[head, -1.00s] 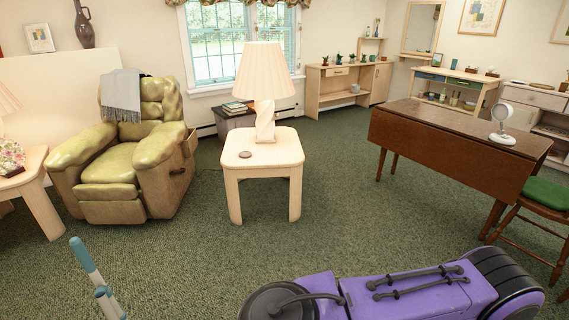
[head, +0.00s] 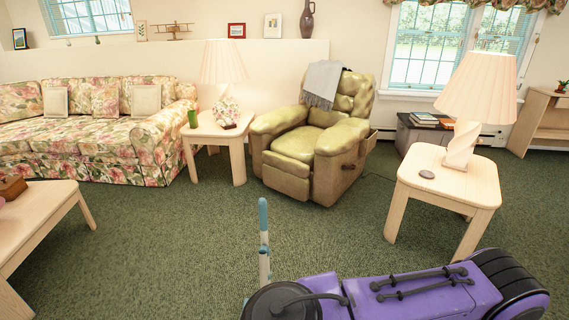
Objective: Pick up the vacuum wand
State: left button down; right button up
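The vacuum wand (head: 264,248) stands upright in the lower middle of the head view, just beyond my own purple and black body. It is a thin white tube with a blue-teal handle at the top and a second teal part lower down. Its lower end is hidden behind my body. Neither of my grippers shows in the view, and nothing is seen touching the wand's visible part.
Green carpet lies clear around the wand. Beyond are a green recliner (head: 296,178), a side table with a lamp (head: 440,192) on the right, a floral sofa (head: 70,138) and a smaller side table (head: 203,134). A low wooden table (head: 38,218) stands at left.

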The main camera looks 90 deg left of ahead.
aim_at(264, 248)
jog(key=u, duration=0.65)
jog(key=i, duration=0.35)
jog(key=u, duration=4.4)
jog(key=i, duration=0.75)
jog(key=z, duration=1.35)
